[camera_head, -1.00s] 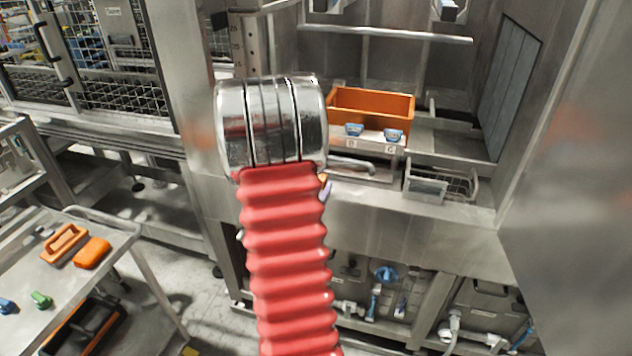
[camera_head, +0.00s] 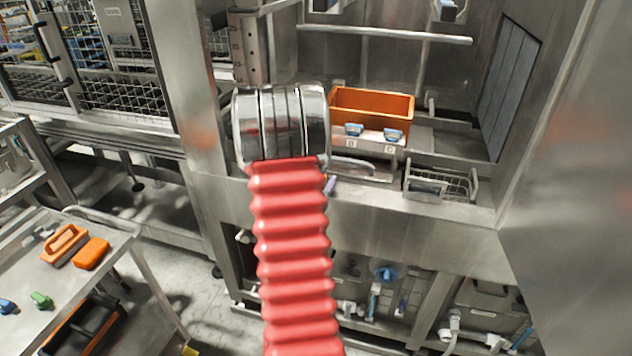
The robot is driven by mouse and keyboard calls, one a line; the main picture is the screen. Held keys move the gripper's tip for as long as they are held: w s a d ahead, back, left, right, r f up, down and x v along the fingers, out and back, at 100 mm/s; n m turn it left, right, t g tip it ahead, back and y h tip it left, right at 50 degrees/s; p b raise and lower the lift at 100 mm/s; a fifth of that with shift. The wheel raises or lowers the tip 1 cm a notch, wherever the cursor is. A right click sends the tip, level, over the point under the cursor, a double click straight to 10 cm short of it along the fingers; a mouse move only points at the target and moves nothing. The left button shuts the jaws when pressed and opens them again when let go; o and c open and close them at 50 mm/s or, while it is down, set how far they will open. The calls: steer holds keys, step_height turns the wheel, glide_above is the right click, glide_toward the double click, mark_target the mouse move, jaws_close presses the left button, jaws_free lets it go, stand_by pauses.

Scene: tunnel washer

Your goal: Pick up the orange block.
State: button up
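An orange block (camera_head: 91,253) with rounded edges lies on the grey cart top (camera_head: 80,292) at the left. An orange piece with a handle-like opening (camera_head: 64,244) lies beside it, just to its left. My arm, with a red ribbed sleeve and a shiny metal joint, fills the middle of the view, well to the right of the cart. My gripper does not show; the arm seems to hide it, so I cannot see its fingers.
An orange bin (camera_head: 372,105) stands in the steel bay behind my arm, with small blue-and-white items (camera_head: 393,135) before it. A wire basket (camera_head: 441,184) is to its right. Small green (camera_head: 41,300) and blue (camera_head: 7,306) pieces lie on the cart. A black tray (camera_head: 84,327) sits below.

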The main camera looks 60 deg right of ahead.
steer(key=shift+c, duration=0.6)
steer(key=c, duration=1.1)
steer(key=shift+o, duration=0.2)
steer(key=shift+r, duration=0.15)
step_height(320, 180, up, 10)
steer(key=shift+f, duration=0.1)
